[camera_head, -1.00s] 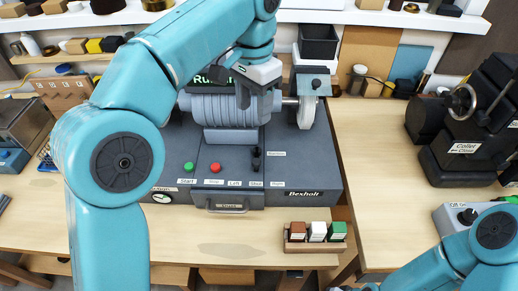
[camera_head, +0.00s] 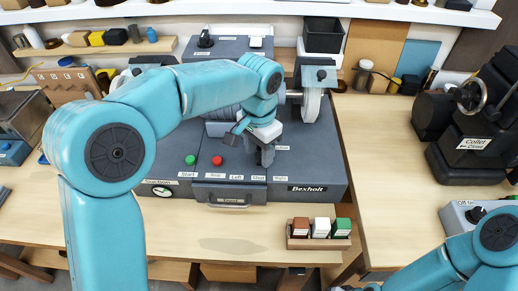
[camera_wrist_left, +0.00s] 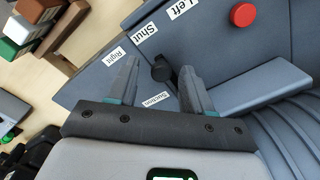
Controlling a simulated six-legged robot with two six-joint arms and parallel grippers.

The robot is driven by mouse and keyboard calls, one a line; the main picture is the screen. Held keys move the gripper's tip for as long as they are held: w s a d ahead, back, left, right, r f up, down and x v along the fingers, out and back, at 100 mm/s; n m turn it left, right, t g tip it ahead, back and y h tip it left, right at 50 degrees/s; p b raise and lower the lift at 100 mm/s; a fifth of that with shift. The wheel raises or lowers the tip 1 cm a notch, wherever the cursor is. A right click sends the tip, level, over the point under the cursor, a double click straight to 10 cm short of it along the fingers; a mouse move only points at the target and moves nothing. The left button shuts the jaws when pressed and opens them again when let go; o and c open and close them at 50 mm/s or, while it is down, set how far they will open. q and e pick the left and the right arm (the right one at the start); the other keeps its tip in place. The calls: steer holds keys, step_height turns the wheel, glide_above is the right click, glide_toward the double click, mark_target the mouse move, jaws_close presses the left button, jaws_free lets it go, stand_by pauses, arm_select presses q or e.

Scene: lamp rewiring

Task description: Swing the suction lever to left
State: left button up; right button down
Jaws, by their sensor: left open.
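The suction lever (camera_wrist_left: 161,70) is a small black lever on the grey machine panel. In the left wrist view it stands between the open fingers of my left gripper (camera_wrist_left: 157,76), close to the right-hand finger; I cannot tell whether they touch. The labels Left (camera_wrist_left: 179,9), Shut (camera_wrist_left: 145,26) and Right (camera_wrist_left: 114,56) lie beyond it.
The grey Bexholt machine (camera_head: 315,175) carries a green button (camera_head: 190,160) and a red button (camera_head: 217,161) left of the gripper. A white wheel (camera_head: 311,105) stands behind it to the right. A wooden tray (camera_head: 319,243) of small boxes sits in front. A black collet machine (camera_head: 470,125) is at right.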

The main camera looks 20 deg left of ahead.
arm_select(q)
steer(key=shift+w+f, duration=0.1)
steer(key=shift+w, duration=0.05)
steer(key=shift+a, duration=0.1)
steer(key=shift+c, duration=0.6)
jaws_close()
steer(key=shift+a, duration=0.1)
steer(key=m, duration=0.1)
steer(key=a+m+p, duration=0.1)
steer(key=m, duration=0.1)
steer(key=shift+a+r, duration=0.2)
steer(key=shift+a, duration=0.1)
steer(key=shift+w+a+m+p, duration=0.1)
steer(key=shift+a+m+p, duration=0.35)
steer(key=shift+m, duration=0.55)
steer(key=shift+a+m+p, duration=0.4)
steer(key=shift+a+m, duration=0.05)
steer(key=shift+m, duration=0.55)
steer(key=shift+a, duration=0.1)
